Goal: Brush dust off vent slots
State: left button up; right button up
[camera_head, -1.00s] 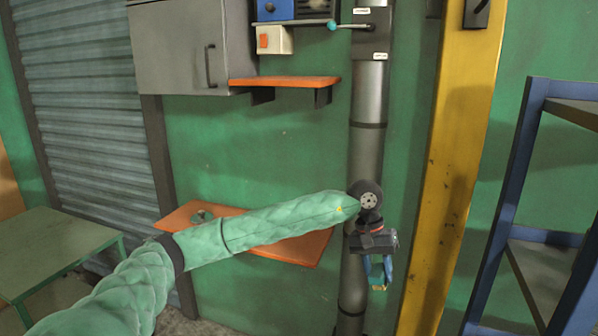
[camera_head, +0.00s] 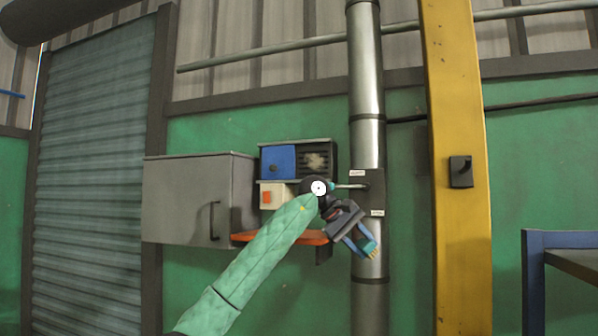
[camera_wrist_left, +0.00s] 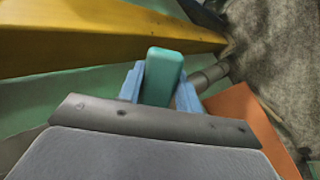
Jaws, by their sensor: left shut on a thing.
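The vent slots (camera_head: 329,170) are in a dark panel on the green wall, with a pale dusty patch (camera_head: 315,161) over them. A blue panel (camera_head: 277,162) sits just left of the slots. My left gripper (camera_head: 366,244) is shut on a teal brush (camera_head: 371,248) with yellowish bristle tips pointing down and right. The brush is in front of the column, below and right of the vent, apart from it. In the left wrist view the teal brush handle (camera_wrist_left: 162,76) is between the two blue fingers. My right gripper is not in view.
A metal column (camera_head: 366,80) stands right of the vent, with a lever rod (camera_head: 351,186) reaching left from it. My left wrist partly covers the orange shelf (camera_head: 312,238). A grey cabinet (camera_head: 190,200) is left; a yellow post (camera_head: 455,120) is right.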

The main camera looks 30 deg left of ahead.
pick_arm(q)
jog(key=w+a+r+n+t+y, duration=0.1)
jog(key=a+r+n+t, duration=0.2)
jog(key=a+r, duration=0.4)
jog(key=w+a+r+n+t+y, duration=0.1)
jog(key=w+a+r+n+t, duration=0.3)
jog(key=r, duration=0.6)
jog(key=w+a+r+n+t+y, duration=0.2)
jog(key=a+r+n+t+y, duration=0.4)
jog(key=a, duration=0.8)
jog(key=shift+w+a+r+m+y+p, duration=0.1)
jog(key=shift+w+a+r+m+p, duration=0.25)
jog(key=shift+w+p, duration=0.5)
jog(key=shift+w+a+r+m+y+p, duration=0.15)
jog(key=shift+w+r+m+p, duration=0.25)
jog(key=shift+w, duration=0.6)
jog(key=shift+w+a+r+m+y+p, duration=0.1)
jog(key=shift+w+a+r+m+p, duration=0.15)
jog(key=shift+w+m+p, duration=0.5)
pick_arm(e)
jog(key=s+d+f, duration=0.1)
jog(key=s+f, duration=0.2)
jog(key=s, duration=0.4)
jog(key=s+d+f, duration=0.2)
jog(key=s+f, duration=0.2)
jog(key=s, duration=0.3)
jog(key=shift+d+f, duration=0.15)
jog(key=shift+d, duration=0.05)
